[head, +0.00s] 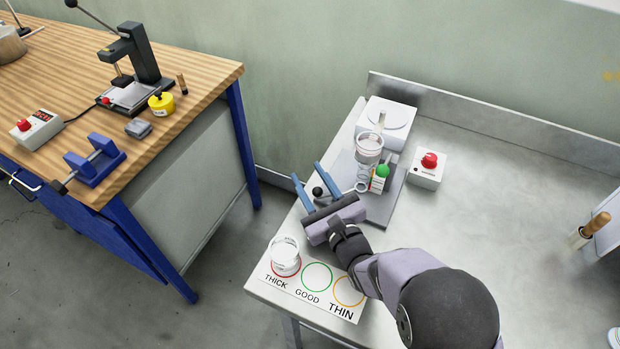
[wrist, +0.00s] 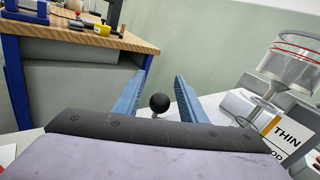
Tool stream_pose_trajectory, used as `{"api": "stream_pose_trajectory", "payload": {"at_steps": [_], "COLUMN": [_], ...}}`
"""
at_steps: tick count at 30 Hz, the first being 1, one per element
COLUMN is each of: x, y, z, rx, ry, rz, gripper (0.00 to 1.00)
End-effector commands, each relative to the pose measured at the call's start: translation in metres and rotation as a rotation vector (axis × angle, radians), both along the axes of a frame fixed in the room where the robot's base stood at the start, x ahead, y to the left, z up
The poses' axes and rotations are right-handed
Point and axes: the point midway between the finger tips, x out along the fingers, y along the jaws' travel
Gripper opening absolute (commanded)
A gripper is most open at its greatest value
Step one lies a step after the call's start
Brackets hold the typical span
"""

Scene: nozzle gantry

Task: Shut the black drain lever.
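The black drain lever shows as a round black ball knob (head: 317,191) on a short stem at the left side of the grey stand on the metal table. In the wrist view the knob (wrist: 159,103) sits between the two blue fingers, nearer the palm than the tips. My gripper (head: 306,170) is open, with a finger on each side of the knob and a visible gap to both in the wrist view (wrist: 159,77). The clear cup (head: 369,150) of the stand is above and to the right. The lever's pivot is hidden.
A beaker (head: 285,257) stands on the THICK ring of the card (head: 308,292) near the front edge. A green ball (head: 382,171) is on the stand. A red-button box (head: 427,168) and a white scale (head: 387,119) are close by. The table's right side is mostly clear.

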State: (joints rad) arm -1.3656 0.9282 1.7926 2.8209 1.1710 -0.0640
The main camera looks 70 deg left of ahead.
Motion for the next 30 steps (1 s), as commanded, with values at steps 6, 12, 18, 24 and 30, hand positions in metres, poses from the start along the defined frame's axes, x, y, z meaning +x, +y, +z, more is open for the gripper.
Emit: {"api": "stream_pose_trajectory", "payload": {"at_steps": [6,12,18,24,30], "x": [0.0,0.001,0.003,0.005,0.007], "y": [0.0,-0.007,-0.026,-0.051,-0.068], "z": [-0.001,-0.002,-0.002,-0.002,-0.001], "rx": [-0.001,-0.003,-0.003,-0.002,-0.001], "ry": [0.0,0.0,0.0,0.001,0.0], "rz": [0.0,-0.001,-0.002,0.0,-0.001], "gripper": [0.38,0.38,0.38,0.38,0.38]}}
